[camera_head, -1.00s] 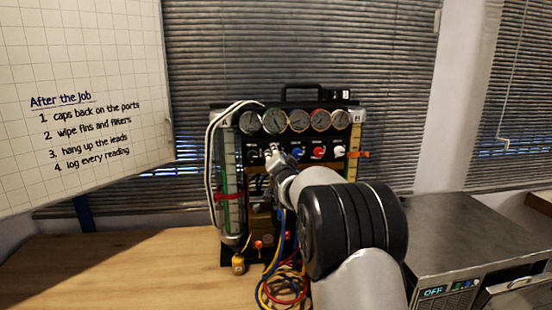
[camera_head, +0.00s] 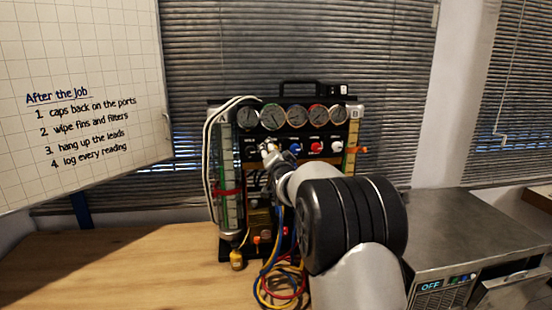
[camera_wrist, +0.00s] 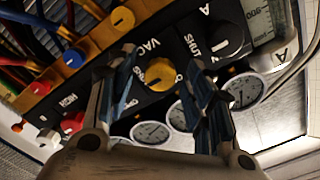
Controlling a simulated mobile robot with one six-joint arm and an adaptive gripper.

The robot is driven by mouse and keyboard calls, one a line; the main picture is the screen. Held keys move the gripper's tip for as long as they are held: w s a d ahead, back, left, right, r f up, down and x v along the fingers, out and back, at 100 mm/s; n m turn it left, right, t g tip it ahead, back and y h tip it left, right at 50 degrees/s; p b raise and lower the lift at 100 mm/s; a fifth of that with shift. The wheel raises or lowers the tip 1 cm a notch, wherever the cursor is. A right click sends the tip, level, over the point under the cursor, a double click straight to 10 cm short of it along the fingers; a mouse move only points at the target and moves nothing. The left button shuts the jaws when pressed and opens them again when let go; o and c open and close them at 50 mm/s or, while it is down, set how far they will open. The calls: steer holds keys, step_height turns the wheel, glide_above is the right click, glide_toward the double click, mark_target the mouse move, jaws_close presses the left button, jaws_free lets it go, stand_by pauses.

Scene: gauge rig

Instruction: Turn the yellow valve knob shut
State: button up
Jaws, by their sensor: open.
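The yellow knob (camera_wrist: 160,73) sits on the black panel beside the lettering VAC in the wrist view. My gripper (camera_wrist: 156,68) is open, with one finger on either side of this knob. I cannot tell whether either finger touches it. A second yellow knob (camera_wrist: 122,20) is on the orange-yellow block at the top of the wrist view. In the head view my gripper (camera_head: 270,151) is at the left part of the gauge rig's knob row (camera_head: 334,147), and it hides the yellow knob there.
A black knob (camera_wrist: 222,38) is close to one finger, by the lettering SHUT. Red (camera_head: 316,147), blue and white knobs lie to the right in the head view. Dial gauges (camera_head: 274,117) line the rig above. Coloured hoses (camera_head: 280,284) hang below; the wooden bench (camera_head: 120,265) is clear at left.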

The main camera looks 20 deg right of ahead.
steer(key=v, duration=1.1)
steer(key=shift+s, duration=0.3)
steer(key=shift+a+r, duration=0.1)
steer(key=s+a+f+n+g+y, duration=0.1)
steer(key=s+a+f+n+g, duration=0.3)
steer(key=s, duration=1)
steer(key=s+a+f+n+g+y, duration=0.2)
steer(key=s+a+f+n+g, duration=0.2)
steer(key=s+a, duration=0.4)
steer(key=s+a+f+n+g+y, duration=0.2)
steer(key=s+a+f+n+g, duration=0.2)
steer(key=s, duration=1.6)
steer(key=a+f, duration=0.1)
steer(key=a, duration=0.2)
steer(key=shift+s+f+g, duration=0.25)
steer(key=shift+f+g, duration=0.05)
steer(key=shift+g, duration=0.1)
steer(key=shift+c, duration=0.4)
